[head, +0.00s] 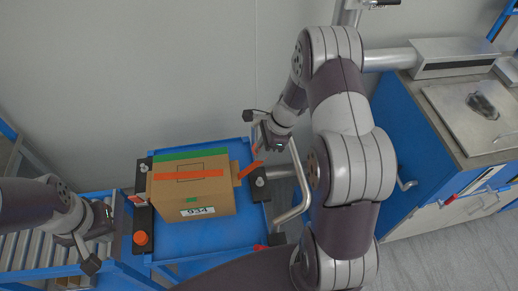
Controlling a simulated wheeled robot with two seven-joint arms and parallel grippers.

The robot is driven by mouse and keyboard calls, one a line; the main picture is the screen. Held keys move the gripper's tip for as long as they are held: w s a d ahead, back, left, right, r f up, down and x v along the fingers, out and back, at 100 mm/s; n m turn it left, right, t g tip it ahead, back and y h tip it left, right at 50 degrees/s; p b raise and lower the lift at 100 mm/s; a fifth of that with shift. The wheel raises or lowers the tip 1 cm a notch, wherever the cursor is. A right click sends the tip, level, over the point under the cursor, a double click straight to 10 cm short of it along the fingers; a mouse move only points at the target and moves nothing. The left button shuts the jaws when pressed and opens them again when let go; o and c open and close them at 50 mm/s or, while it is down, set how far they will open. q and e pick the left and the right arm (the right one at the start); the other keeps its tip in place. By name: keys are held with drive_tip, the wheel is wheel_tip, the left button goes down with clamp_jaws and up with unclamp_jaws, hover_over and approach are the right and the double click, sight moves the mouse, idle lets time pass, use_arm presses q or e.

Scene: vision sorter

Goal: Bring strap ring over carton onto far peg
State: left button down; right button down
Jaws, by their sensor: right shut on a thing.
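A brown carton (210,202) with a "934" label and a green strip along its far top edge stands on the blue cart. An orange strap (190,174) lies across its top. The strap's right end (249,170) leaves the carton and slants up to my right gripper (259,154), which is shut on it above the cart's right side. A pale peg (259,182) on a black plate stands just below this end, at the carton's right. Another pale peg (143,168) stands at the carton's left. My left gripper (95,238) is left of the cart, apart from the carton; its fingers are unclear.
The blue cart (205,249) has an orange-red knob (140,238) at its near left and a metal handle (297,200) at right. A roller conveyor (30,245) lies left. A blue cabinet (425,140) stands at right. A wall is behind.

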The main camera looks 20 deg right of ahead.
wheel_tip(320, 180, down, 20)
drive_tip(key=b, duration=1.6)
drive_tip(key=shift+r, duration=0.2)
drive_tip(key=shift+s+a+f+b, duration=0.1)
drive_tip(key=shift+a+f+b, duration=0.2)
drive_tip(key=shift+f+b, duration=0.4)
